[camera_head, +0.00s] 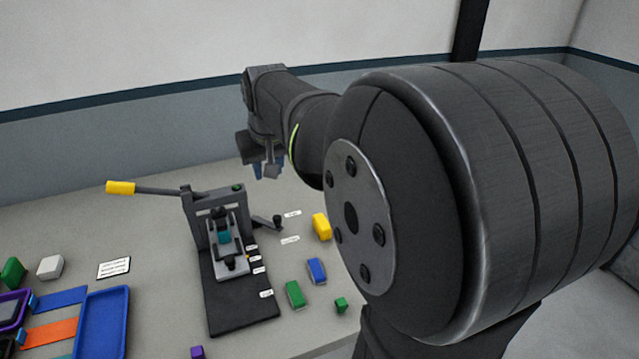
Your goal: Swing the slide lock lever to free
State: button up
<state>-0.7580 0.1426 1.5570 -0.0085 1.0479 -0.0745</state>
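A dark press with an upright frame (200,225) stands on the table. A short dark lever with a round knob (277,221) sticks out at the right of its base; it looks like the slide lock lever. The knob lies between two small white labels, one behind (293,213) and one in front (290,239); their text is too small to read. A slide carriage (231,265) with a teal piece (225,237) sits in the frame. My gripper (264,174) points down above and behind the lever, apart from it. Its blue fingertips are small and partly hidden, so its opening is unclear.
A long press handle with a yellow grip (120,187) reaches left. Yellow (321,226), blue (317,270) and green (295,294) blocks lie right of the black base plate (235,307). A blue tray (102,325) is at front left. My arm covers the right side.

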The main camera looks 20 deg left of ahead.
jog(key=f+n, duration=0.1)
jog(key=s+f+n+h, duration=0.1)
jog(key=n, duration=0.1)
jog(key=shift+f, duration=0.4)
grip_shut()
jog(key=s+f+n+t, duration=0.2)
jog(key=f+n, duration=0.3)
jog(key=n, duration=0.7)
jog(key=s+a+f+n+t, duration=0.1)
jog(key=s+f+n+t, duration=0.2)
jog(key=n, duration=1)
notch_tip(320, 180, down, 2)
jog(key=shift+s+a+f+t+h, duration=0.2)
jog(key=shift+s+t+h, duration=0.15)
jog(key=shift+s, duration=0.65)
